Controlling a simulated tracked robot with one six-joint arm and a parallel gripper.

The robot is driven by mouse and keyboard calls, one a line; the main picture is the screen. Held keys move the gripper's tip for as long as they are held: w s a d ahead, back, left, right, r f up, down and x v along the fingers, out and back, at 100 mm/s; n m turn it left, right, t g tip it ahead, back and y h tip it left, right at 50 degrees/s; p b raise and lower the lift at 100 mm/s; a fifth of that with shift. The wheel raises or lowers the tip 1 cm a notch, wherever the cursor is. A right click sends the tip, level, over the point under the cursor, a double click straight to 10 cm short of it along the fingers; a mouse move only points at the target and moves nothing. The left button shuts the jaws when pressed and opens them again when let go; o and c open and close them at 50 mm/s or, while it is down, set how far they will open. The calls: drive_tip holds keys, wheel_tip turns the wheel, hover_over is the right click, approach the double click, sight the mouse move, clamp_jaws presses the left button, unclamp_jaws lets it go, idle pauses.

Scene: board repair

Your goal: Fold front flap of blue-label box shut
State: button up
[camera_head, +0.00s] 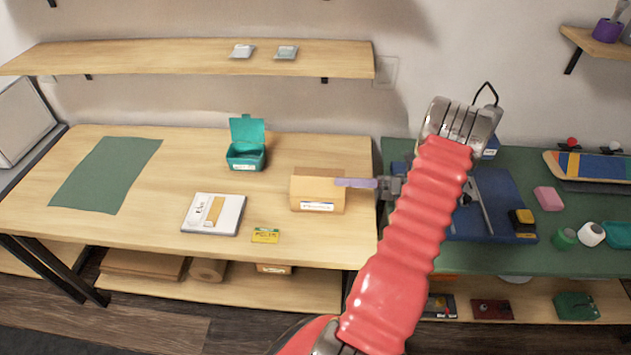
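A small tan cardboard box (305,191) stands on the light wooden bench near its right end. A white label with a bluish print (317,206) is on its front face. The top looks mostly covered, with a darker brown strip along the back; I cannot clearly make out the individual flaps. My gripper (342,182) reaches in from the right, its purple fingers level with the upper front right of the box. The fingertips overlap the box in view, and contact is unclear. The fingers appear as one bar, so their opening is hidden.
A teal box with raised lid (246,163), a white notepad-like item (229,214) and a yellow card (265,236) lie left of the box. A green mat (107,174) is far left. A green bench with tools (520,262) stands right, partly behind my arm.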

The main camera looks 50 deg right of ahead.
sight(316, 179)
drive_tip(key=x, duration=0.8)
drive_tip(key=shift+w+a, duration=0.15)
drive_tip(key=shift+w, duration=0.05)
drive_tip(key=shift+c, duration=0.5)
clamp_jaws()
